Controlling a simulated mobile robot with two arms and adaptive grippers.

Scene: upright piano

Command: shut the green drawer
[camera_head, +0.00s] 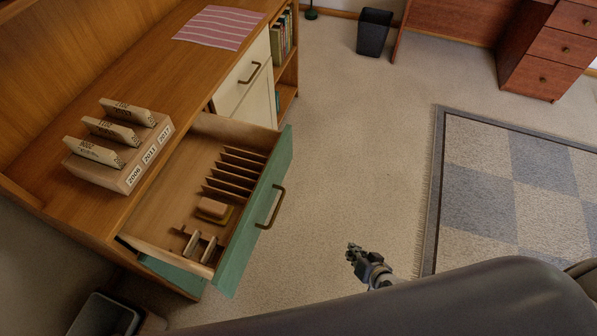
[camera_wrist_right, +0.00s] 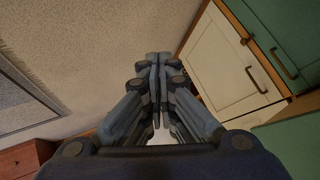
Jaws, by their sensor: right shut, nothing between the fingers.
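The green drawer (camera_head: 253,226) is pulled well out of the wooden cabinet in the head view. It holds upright dividers, a small block and a few small items. Its brass handle (camera_head: 271,208) is on the green front. My right gripper (camera_head: 353,250) is shut and empty, to the right of the drawer front and apart from it. In the right wrist view its fingers (camera_wrist_right: 158,62) are together, and a green front (camera_wrist_right: 285,38) with a handle shows at the upper right. My left gripper is not in view.
A block with numbered cards (camera_head: 120,150) and a striped cloth (camera_head: 220,26) lie on the cabinet top. White doors (camera_head: 246,85) are beyond the drawer. A second green front (camera_head: 172,275) is below it. Bare carpet lies between the drawer and the rug (camera_head: 520,190). A bin (camera_head: 100,318) stands at lower left.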

